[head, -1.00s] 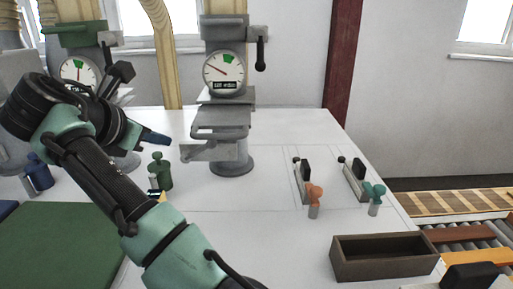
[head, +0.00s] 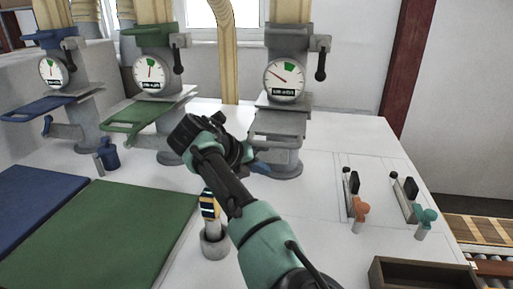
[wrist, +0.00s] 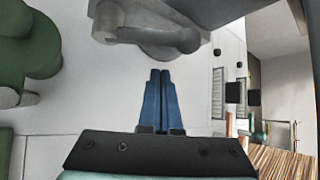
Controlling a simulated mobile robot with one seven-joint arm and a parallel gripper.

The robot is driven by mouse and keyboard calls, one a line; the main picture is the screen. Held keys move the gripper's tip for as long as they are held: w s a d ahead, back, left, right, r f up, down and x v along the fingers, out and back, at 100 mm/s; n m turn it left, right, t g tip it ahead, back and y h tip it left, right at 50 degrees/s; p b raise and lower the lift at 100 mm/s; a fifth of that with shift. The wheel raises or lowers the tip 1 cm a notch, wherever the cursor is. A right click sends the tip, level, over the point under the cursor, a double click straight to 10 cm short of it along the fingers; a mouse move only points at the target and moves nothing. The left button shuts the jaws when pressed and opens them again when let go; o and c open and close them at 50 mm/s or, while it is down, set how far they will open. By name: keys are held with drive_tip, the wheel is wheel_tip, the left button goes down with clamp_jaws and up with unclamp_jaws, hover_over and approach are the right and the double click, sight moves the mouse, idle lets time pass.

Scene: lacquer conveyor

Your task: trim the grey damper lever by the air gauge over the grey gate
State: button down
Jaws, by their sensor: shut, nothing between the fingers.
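The grey station stands right of centre in the head view. Its round air gauge (head: 284,79) has the needle pointing up and left, outside the green sector near the top. The damper lever (head: 320,62) is at the gauge's right, with its dark handle hanging down. The grey gate (head: 278,124) is the flat plate below the gauge. My gripper (head: 259,168) is low, in front and left of the station's base, well below the lever. In the wrist view its blue fingers (wrist: 160,100) are together and empty, with grey station parts (wrist: 150,30) just beyond.
A green station (head: 150,74) and a blue station (head: 50,72) stand to the left. A striped piece (head: 209,205) stands in a grey cup (head: 214,243) beside my arm. Orange-handled (head: 360,208) and green-handled (head: 425,216) fixtures and a brown tray (head: 420,272) are at right.

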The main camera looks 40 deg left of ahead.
drive_tip(key=shift+w+d+f, duration=0.1)
drive_tip(key=shift+w+f, duration=0.3)
drive_tip(key=shift+w, duration=0.15)
drive_tip(key=r+p, duration=0.1)
drive_tip(key=a+r+p, duration=0.1)
drive_tip(key=shift+a+r, duration=0.3)
drive_tip(key=shift+s+a+r+p, duration=0.15)
drive_tip(key=shift+a+r+p, duration=0.2)
drive_tip(key=shift+r+p, duration=0.05)
